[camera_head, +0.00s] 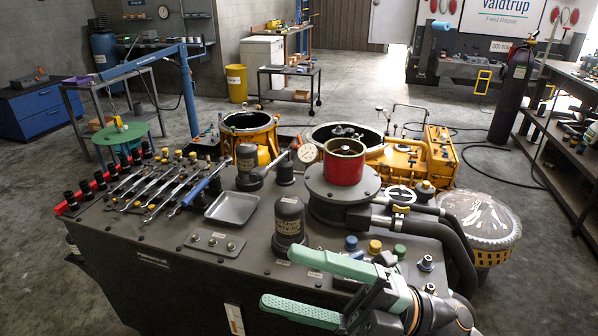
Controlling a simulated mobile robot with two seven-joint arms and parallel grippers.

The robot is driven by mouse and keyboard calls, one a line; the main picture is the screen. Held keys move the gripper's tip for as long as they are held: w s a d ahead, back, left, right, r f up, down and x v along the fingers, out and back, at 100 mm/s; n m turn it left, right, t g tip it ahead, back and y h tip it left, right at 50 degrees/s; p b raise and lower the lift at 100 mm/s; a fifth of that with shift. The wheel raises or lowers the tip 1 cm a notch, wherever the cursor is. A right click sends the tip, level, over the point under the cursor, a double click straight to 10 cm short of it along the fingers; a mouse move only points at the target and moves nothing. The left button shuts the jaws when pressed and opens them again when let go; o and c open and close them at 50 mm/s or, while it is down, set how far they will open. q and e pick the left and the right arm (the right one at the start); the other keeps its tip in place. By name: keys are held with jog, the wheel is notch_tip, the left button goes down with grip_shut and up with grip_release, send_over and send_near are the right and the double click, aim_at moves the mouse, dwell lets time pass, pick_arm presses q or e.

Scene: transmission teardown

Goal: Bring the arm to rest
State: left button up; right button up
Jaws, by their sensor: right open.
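My right gripper (278,278) is at the bottom of the view, right of centre. Its two mint-green fingers point left and stand wide apart with nothing between them. It appears over the front part of a dark bench top (205,268). I cannot tell its exact height above the bench. The orange and black wrist behind it runs toward the lower right. My left gripper is not in view.
On the bench stand a dark cylinder (289,222), a red cup (344,163) on a round housing, a metal tray (232,208), wrenches (150,187) and small coloured caps (375,247). Yellow casings (412,150) stand behind. A clear-lidded drum (482,218) is at the right.

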jog(key=w+d+f+m+t+h+p, duration=0.1)
jog(key=w+d+f+m+t+h, duration=0.65)
jog(key=m, duration=0.55)
jog(key=w+d+f+m+t+h, duration=0.35)
jog(key=f+m+t+h, duration=0.25)
jog(key=f+m+t, duration=0.45)
jog(key=s+d+f+m+g+h, duration=0.2)
jog(key=s+f, duration=0.3)
jog(key=f, duration=0.3)
jog(key=s+d+f+m+g+h, duration=0.2)
jog(key=s+f+m+g, duration=0.2)
jog(key=f, duration=0.3)
jog(key=s+d+f+m+g+h+p, duration=0.1)
jog(key=s+f+m+g+h, duration=0.1)
jog(key=s+f, duration=0.5)
jog(key=shift+d+f+m+g+h, duration=0.4)
jog(key=shift+f+m+h, duration=0.2)
jog(key=shift+f, duration=0.2)
